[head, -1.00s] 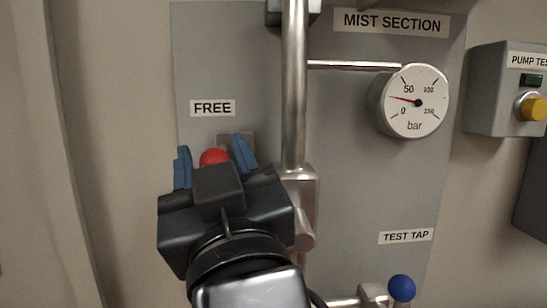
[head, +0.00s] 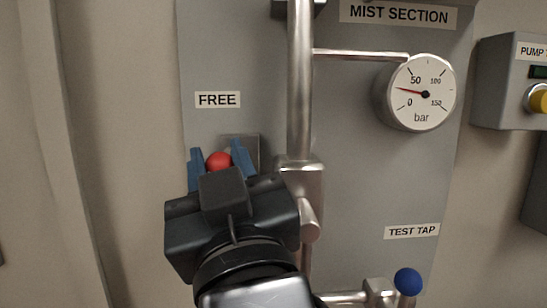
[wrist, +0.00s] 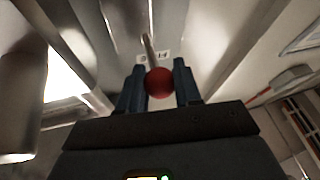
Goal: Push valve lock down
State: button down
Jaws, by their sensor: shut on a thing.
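The valve lock shows as a red ball knob (head: 218,161) on a thin metal stem, on a small grey bracket (head: 246,147) under the FREE label (head: 217,100). My gripper (head: 221,160) is at the knob, with one blue finger on each side, shut on it. In the wrist view the red knob (wrist: 159,82) sits between the two blue fingers (wrist: 160,84), and its stem runs away behind it. My gripper body hides the panel below the knob.
A vertical steel pipe (head: 299,90) with a valve body (head: 300,180) stands close right of my gripper. A pressure gauge (head: 420,93) is at upper right. A blue-knobbed test tap (head: 407,281) is at lower right. The grey panel (head: 370,180) between them is bare.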

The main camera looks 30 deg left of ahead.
jog(key=shift+f+b, duration=0.3)
jog(key=shift+f, duration=0.8)
jog(key=c, duration=0.8)
grip_release()
jog(key=b+v, duration=0.1)
jog(key=v, duration=0.6)
jog(key=shift+s+d+b, duration=0.25)
jog(key=shift+s+b, duration=0.05)
jog(key=shift+f, duration=0.1)
